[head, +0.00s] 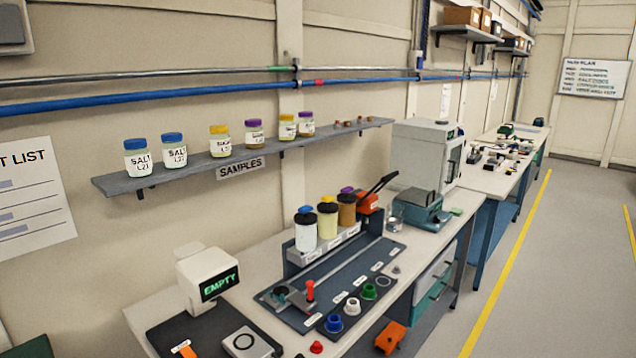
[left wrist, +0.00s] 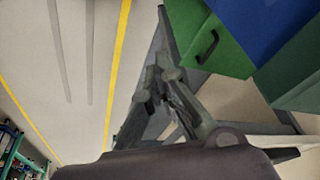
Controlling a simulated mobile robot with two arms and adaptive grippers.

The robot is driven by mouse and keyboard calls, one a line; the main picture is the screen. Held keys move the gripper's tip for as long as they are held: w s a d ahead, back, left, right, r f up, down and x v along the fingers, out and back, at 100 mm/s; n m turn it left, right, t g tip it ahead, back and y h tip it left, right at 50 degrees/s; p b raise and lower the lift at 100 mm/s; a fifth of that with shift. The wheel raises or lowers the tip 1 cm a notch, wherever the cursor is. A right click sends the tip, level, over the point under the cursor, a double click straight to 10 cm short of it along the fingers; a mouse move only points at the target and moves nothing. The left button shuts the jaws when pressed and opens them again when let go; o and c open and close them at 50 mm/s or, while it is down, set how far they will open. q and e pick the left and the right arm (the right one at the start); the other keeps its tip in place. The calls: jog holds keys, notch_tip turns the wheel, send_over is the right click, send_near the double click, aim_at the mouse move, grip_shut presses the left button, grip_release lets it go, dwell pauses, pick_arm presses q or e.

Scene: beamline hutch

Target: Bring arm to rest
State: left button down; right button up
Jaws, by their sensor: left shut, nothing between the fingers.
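My left gripper (left wrist: 162,76) shows in the left wrist view, its dark fingers drawn together with nothing seen between them. It hangs in the open beside green and blue cabinet fronts (left wrist: 208,45), over the grey floor. Neither of my arms nor grippers shows in the head view. My right gripper is in neither view.
The workbench (head: 150,315) holds a display reading EMPTY (head: 219,284), a rack with three capped jars (head: 328,222) and a balance-like box (head: 425,150). A shelf (head: 110,184) above carries several sample jars. The floor (head: 540,270) right of the bench is clear, with a yellow line.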

pick_arm(q)
jog(key=s+f+g, duration=0.1)
jog(key=s+f, duration=0.1)
jog(key=f, duration=1.1)
jog(key=s+f, duration=0.2)
jog(key=f, duration=1.1)
jog(key=s+a+f+g+b, duration=0.1)
jog(key=s+a+f, duration=0.2)
jog(key=s+f, duration=1)
jog(key=shift+s+f, duration=0.2)
jog(key=shift+s, duration=0.85)
jog(key=shift+a, duration=0.1)
